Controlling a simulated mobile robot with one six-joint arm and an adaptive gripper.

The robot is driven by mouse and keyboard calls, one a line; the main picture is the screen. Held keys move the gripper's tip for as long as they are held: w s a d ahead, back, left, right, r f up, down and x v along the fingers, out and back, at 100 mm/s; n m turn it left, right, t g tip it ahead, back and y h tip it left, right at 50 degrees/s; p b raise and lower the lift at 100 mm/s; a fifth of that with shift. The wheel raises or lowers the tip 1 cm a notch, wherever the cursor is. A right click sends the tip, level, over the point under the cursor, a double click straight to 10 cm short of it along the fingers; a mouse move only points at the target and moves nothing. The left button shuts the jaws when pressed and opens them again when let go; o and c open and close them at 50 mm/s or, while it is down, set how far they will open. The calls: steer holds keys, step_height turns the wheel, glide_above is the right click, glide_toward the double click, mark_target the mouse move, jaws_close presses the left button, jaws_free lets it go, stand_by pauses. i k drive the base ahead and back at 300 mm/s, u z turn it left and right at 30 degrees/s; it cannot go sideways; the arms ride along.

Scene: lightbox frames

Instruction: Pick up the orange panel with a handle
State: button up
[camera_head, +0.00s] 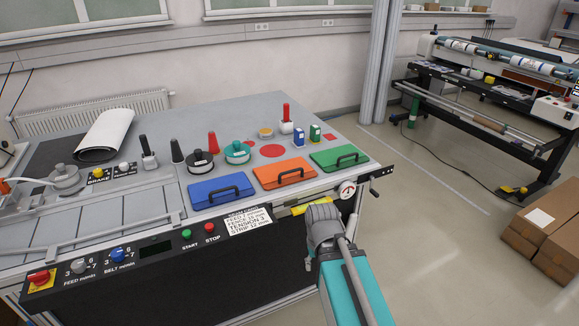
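The orange panel (284,174) lies flat on the grey bench top, between a blue panel and a green panel. It has a black handle standing up near its front edge. The end of my arm, with my gripper (322,211), is in front of the bench's front edge, to the right of and nearer than the orange panel. My gripper is apart from the panel in the picture. Its fingers are hidden or too small to make out, so its opening is unclear. A yellow strip (297,209) shows beside it; I cannot tell what it belongs to.
The blue panel (214,194) and green panel (333,157) with similar handles flank the orange one. Behind stand black-and-teal spools (237,152), levers and small boxes (314,132). A dial with crank (347,190) and buttons line the front. Cardboard boxes (542,222) stand on the floor right.

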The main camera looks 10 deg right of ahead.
mark_target(287, 172)
steer(key=i, duration=0.75)
steer(key=z, duration=0.8)
steer(key=k, duration=0.35)
steer(key=u, duration=0.2)
